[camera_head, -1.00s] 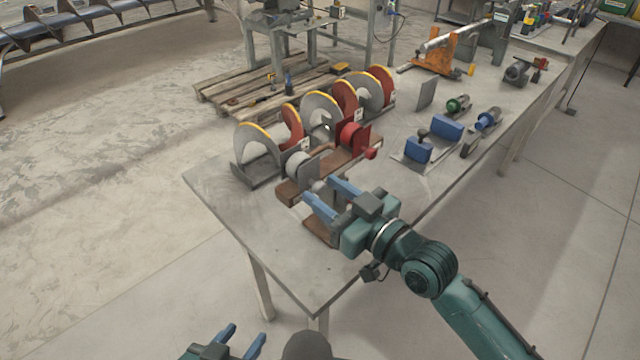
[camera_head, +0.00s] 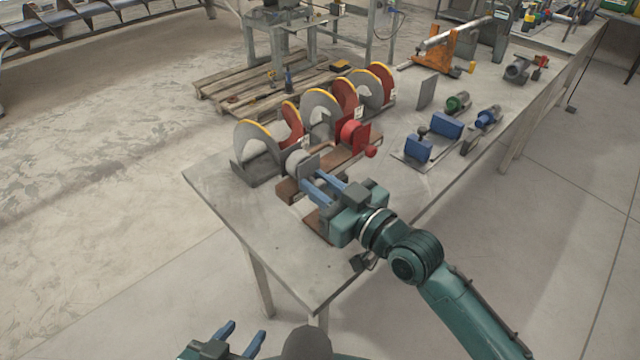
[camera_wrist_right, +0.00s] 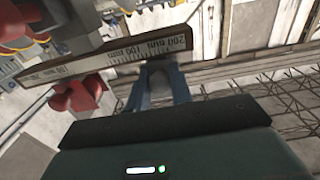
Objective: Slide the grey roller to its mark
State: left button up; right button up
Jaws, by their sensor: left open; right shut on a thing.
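The grey roller (camera_head: 293,160) sits with its grey plate (camera_head: 309,166) near the left end of a brown rail (camera_head: 287,190) on the bench. My right gripper (camera_head: 314,182) is at the near side of that plate, shut on the grey roller's knob, which its fingers hide. In the right wrist view the blue fingers (camera_wrist_right: 163,88) are close together below a numbered scale strip (camera_wrist_right: 110,58). I cannot make out the roller's mark. My left gripper (camera_head: 242,338) is open and empty at the bottom edge, off the bench.
A red roller (camera_head: 349,131) with a red plate and knob stands further along the same rail. Grey and red auger flights with yellow edges stand just behind. Blue blocks (camera_head: 418,148) lie to the right. The bench's near left corner is bare.

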grip_shut()
pick_arm(q)
jog(key=shift+w+d+f+b, duration=0.1)
jog(key=shift+f+b, duration=0.2)
jog(key=shift+b, duration=0.3)
pick_arm(e)
jog(key=w+d, duration=0.2)
jog(key=shift+w+d, duration=0.15)
jog(key=shift+d, duration=0.15)
jog(key=o, duration=0.9)
grip_release()
pick_arm(q)
jog(key=shift+f+n+b, duration=0.25)
jog(key=shift+n+b, duration=0.05)
jog(key=shift+b, duration=0.3)
pick_arm(e)
jog(key=shift+v, duration=6.6)
